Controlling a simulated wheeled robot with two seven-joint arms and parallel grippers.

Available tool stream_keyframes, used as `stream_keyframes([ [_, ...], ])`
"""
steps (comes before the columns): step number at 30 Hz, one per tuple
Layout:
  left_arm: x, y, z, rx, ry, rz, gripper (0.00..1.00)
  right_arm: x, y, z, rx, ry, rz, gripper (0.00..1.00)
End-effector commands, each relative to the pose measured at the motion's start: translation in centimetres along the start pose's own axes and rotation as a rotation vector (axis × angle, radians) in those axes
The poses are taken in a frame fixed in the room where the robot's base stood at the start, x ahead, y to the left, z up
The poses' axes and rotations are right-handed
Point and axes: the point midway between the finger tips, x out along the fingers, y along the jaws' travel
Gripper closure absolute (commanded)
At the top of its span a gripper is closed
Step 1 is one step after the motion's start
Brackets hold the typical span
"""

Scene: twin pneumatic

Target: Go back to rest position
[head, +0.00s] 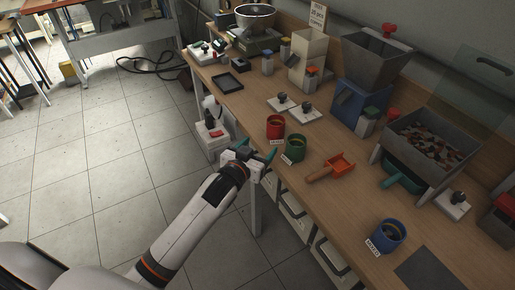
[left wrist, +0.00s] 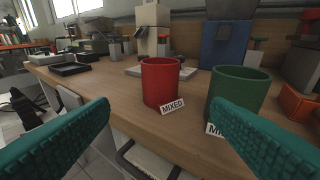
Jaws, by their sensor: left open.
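My left gripper (head: 258,151) is open and empty at the front edge of the workbench, close to the red and green cups. In the left wrist view its two teal fingers (left wrist: 150,140) are spread wide with nothing between them. The red cup (head: 275,126) stands upright with a "MIXED" label; it also shows in the left wrist view (left wrist: 158,82). The green cup (head: 295,147) stands upright beside it and is partly behind the right finger in the left wrist view (left wrist: 240,88). My right gripper is not in view.
The wooden workbench (head: 240,107) holds an orange scoop (head: 333,168), a blue cup (head: 386,236), a grey bin of mixed pieces (head: 433,140), a blue-based hopper machine (head: 362,98) and a black tray (head: 227,83). The tiled floor (head: 110,150) left of the bench is largely clear.

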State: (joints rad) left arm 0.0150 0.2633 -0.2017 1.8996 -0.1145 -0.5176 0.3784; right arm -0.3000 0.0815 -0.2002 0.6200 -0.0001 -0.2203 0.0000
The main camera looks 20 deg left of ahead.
Motion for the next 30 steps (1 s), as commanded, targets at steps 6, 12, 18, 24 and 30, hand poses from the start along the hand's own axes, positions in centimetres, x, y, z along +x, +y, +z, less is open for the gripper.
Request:
stream_keyframes([
  [6, 0.0, 0.0, 0.0, 0.0, 0.0, 0.0, 0.28, 0.0, 0.0, 0.0, 0.0, 0.0, 0.0, 0.64],
  [12, -2.2, -0.3, -2.6, 0.001, 0.108, 0.018, 0.28, 0.0, 0.0, 0.0, 0.0, 0.0, 0.0, 0.64],
  [18, -10.8, -1.4, -9.7, 0.023, 0.468, 0.045, 0.28, 0.0, 0.0, 0.0, 0.0, 0.0, 0.0, 0.64],
  [24, -18.0, -2.2, -13.3, 0.048, 0.726, 0.028, 0.28, 0.0, 0.0, -0.1, 0.0, 0.0, 0.0, 0.64],
  [30, -23.7, -2.8, -15.0, 0.065, 0.91, -0.001, 0.28, 0.0, 0.1, 0.0, 0.0, 0.0, 0.001, 0.64],
])
